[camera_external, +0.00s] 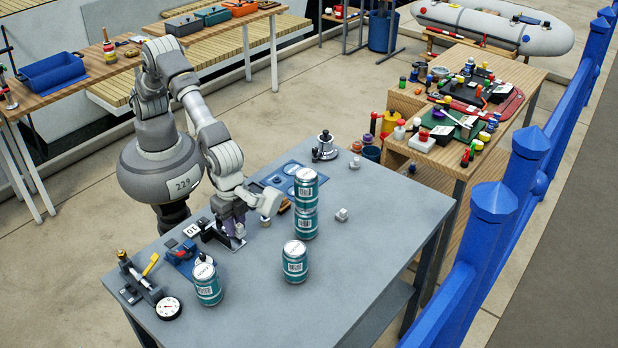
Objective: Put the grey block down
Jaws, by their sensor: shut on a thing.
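My gripper (238,226) is low over the left part of the grey workbench (365,275), pointing down. It is shut on a small grey-purple piece, which I take to be the grey block (239,230). The fingers partly hide the block, and its exact shape is too small to tell. It is right beside a dark and silver fixture on the bench top. I cannot tell whether the block touches the bench or the fixture.
Two stacked teal cans (305,205) stand right of my gripper. Single cans stand in front (294,265) and at front left (208,286). A dial gauge (168,308) lies at the left edge. Small pale fittings (341,214) lie right. The front right is clear.

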